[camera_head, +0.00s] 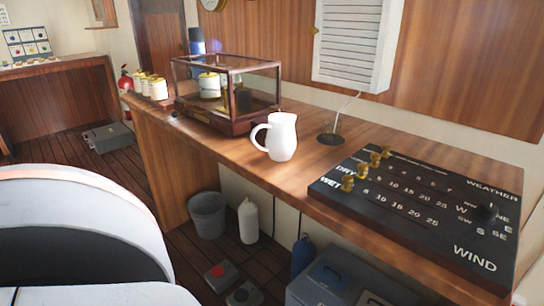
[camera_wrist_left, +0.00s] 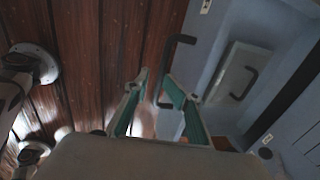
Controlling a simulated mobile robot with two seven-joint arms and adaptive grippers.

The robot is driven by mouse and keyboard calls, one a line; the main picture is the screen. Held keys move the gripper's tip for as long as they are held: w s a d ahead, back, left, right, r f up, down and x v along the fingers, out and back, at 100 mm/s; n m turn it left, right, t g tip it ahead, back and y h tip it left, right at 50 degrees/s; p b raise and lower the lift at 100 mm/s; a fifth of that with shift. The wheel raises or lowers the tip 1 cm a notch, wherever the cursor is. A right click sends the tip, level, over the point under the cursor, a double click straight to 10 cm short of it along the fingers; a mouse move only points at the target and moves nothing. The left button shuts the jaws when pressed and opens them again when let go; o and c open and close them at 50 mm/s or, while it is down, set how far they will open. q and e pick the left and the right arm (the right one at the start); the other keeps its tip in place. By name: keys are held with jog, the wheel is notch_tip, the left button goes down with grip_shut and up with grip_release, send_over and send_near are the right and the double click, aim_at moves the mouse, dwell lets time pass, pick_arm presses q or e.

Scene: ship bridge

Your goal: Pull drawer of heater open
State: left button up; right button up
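A blue-grey box (camera_head: 335,285) with dark handles stands on the floor under the desk in the head view; I take it as the heater. In the left wrist view a blue-grey face (camera_wrist_left: 212,35) fills the right side. A dark bent handle (camera_wrist_left: 180,39) sticks out from it, and its long bar runs down between the fingers. A grey panel (camera_wrist_left: 238,70) with its own dark handle is further right. My left gripper (camera_wrist_left: 155,78) is open, its teal-padded fingers on either side of the bar; contact cannot be told. My right gripper is in neither view.
The wooden desk (camera_head: 225,155) overhangs the box. A grey bucket (camera_head: 207,215), a white bottle (camera_head: 248,220) and a blue bottle (camera_head: 303,256) stand beside it. A white jug (camera_head: 281,137) and a black weather panel (camera_head: 420,220) are on top. Plank floor is partly clear.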

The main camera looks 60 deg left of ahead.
pick_arm(q)
jog(key=shift+w+r, duration=0.1)
notch_tip(320, 180, up, 10)
dwell(0.6)
dwell(0.5)
